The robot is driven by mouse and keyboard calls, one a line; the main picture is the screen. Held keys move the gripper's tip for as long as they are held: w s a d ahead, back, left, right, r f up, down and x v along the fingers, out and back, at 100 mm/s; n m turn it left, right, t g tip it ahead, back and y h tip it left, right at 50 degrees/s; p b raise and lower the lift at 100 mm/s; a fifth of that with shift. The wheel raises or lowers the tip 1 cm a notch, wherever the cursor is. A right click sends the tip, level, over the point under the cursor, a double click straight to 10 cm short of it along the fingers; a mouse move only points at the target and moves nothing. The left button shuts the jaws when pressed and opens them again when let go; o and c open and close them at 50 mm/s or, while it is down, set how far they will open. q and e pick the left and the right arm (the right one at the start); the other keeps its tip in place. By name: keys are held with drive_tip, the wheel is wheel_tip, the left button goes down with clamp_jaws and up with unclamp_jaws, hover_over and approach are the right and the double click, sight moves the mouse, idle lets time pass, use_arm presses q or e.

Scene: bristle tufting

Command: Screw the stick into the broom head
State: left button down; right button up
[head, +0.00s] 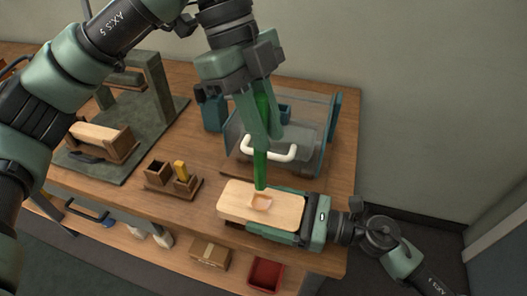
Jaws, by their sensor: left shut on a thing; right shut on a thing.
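The stick (260,170) is bright green and stands close to upright. My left gripper (261,140) is shut on it from above. The broom head (235,205) is a pale wooden block with a small recessed patch near its middle. My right gripper (290,219) comes in from the right and is shut on the block near the table's front edge. The stick's lower end is over the block, just behind the recessed patch. I cannot tell whether it touches the block or sits in a hole.
A clear-sided machine with a white handle (268,152) stands behind the block. A small wooden holder (157,178) with a yellow piece is to the left. A green-grey fixture (155,90) holds another wooden block (100,138). A carton (210,253) and red bin (266,274) sit below.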

use_arm(q)
drive_tip(key=shift+f, duration=1.2)
drive_tip(key=shift+f, duration=0.9)
drive_tip(key=shift+f, duration=0.6)
